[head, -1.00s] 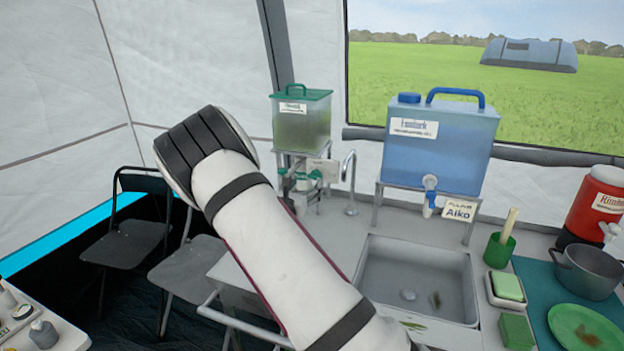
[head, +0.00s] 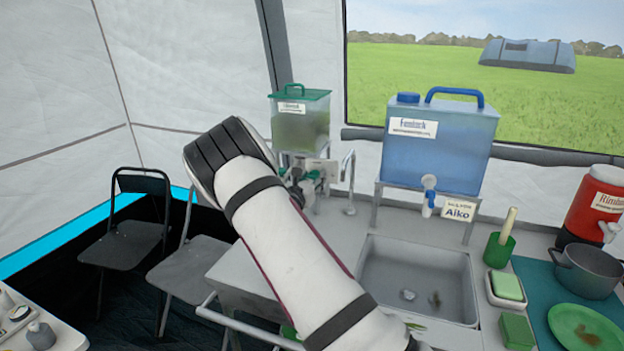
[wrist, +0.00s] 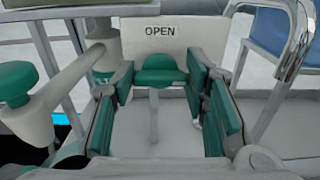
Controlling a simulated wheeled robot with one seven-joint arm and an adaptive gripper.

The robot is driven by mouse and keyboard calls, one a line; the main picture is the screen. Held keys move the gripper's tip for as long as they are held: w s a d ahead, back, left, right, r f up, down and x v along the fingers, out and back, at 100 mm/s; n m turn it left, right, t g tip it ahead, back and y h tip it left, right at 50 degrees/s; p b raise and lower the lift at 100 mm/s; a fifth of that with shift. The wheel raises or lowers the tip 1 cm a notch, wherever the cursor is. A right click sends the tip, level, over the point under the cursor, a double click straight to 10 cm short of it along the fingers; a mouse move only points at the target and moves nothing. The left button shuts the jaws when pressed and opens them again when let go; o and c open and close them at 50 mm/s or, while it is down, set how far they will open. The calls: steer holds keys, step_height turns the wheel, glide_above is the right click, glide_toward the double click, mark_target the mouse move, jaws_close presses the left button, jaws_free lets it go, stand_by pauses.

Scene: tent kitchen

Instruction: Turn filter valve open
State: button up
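The filter tank (head: 303,128) with a green lid stands at the back, left of the blue water container. Its valve has a green handle (wrist: 160,70) with a pale stem, in front of a plate marked OPEN (wrist: 160,32) in the wrist view. My gripper (wrist: 160,88) is open, its green-padded fingers to the left and right of the handle. Gaps seem to show on both sides; I cannot tell whether either finger touches it. In the head view my gripper (head: 297,180) is a dark shape at the valve, mostly hidden by my arm.
A pale pipe with a green knob (wrist: 15,83) lies left of my gripper. A chrome faucet (head: 348,180) stands close on the right, beside the sink (head: 415,280). The blue container (head: 438,150) stands farther right. Folding chairs (head: 135,225) stand at left.

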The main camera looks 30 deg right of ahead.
steer(key=shift+n, duration=0.3)
steer(key=n, duration=0.3)
steer(key=shift+a+n+p, duration=0.1)
steer(key=shift+n+p, duration=0.3)
steer(key=n, duration=0.4)
steer(key=shift+w+f, duration=0.1)
steer(key=n, duration=0.5)
steer(key=shift+a+p, duration=0.1)
steer(key=shift+p, duration=0.2)
steer(key=shift+f+n, duration=0.15)
steer(key=shift+n, duration=2.05)
steer(key=o, duration=1.2)
steer(key=shift+c, duration=0.2)
